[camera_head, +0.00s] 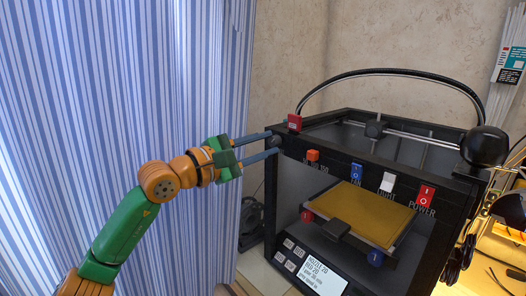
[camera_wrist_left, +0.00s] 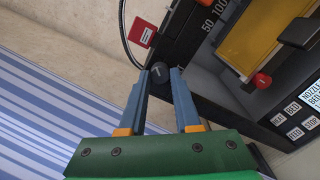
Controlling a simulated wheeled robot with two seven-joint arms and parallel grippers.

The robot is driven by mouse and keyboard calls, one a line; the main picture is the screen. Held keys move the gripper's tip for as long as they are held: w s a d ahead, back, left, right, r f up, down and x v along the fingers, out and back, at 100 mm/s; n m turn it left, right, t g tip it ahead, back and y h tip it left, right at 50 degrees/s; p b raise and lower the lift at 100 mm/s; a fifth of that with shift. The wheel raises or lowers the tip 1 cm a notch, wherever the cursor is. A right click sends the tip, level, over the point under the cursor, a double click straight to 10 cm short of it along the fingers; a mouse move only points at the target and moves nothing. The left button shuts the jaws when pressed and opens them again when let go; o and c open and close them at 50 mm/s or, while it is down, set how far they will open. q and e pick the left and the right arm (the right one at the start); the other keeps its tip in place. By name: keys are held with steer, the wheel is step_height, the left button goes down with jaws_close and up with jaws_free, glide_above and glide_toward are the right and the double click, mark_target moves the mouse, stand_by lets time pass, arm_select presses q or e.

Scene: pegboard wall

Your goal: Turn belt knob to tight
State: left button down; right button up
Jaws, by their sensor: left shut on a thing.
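A black box-framed 3D printer (camera_head: 262,215) stands to the right of my left arm. A small dark round knob (camera_head: 276,141), which I take for the belt knob, sits at the printer's upper left front corner. In the left wrist view the knob (camera_wrist_left: 160,72) shows a faint light mark on its face. My left gripper (camera_head: 272,143) reaches in from the left, its two blue fingers on either side of the knob and shut on it. The fingers also show in the left wrist view (camera_wrist_left: 163,75). The knob's sides are partly hidden by the fingers. My right gripper is not in view.
A red tag (camera_head: 295,122) sits just above the knob. An orange slider (camera_head: 312,155), blue fan switch (camera_head: 357,171), white light switch (camera_head: 387,183) and red power switch (camera_head: 426,194) line the front. A yellow bed (camera_head: 367,212) is inside. A striped curtain (camera_head: 120,70) hangs behind my arm.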

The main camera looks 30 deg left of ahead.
arm_select(q)
steer(key=shift+m, duration=1.7)
steer(key=shift+b, duration=0.3)
steer(key=shift+r, duration=0.1)
steer(key=c, duration=0.6)
jaws_free()
steer(key=shift+w, duration=0.1)
steer(key=b+v, duration=0.5)
steer(key=v, duration=0.2)
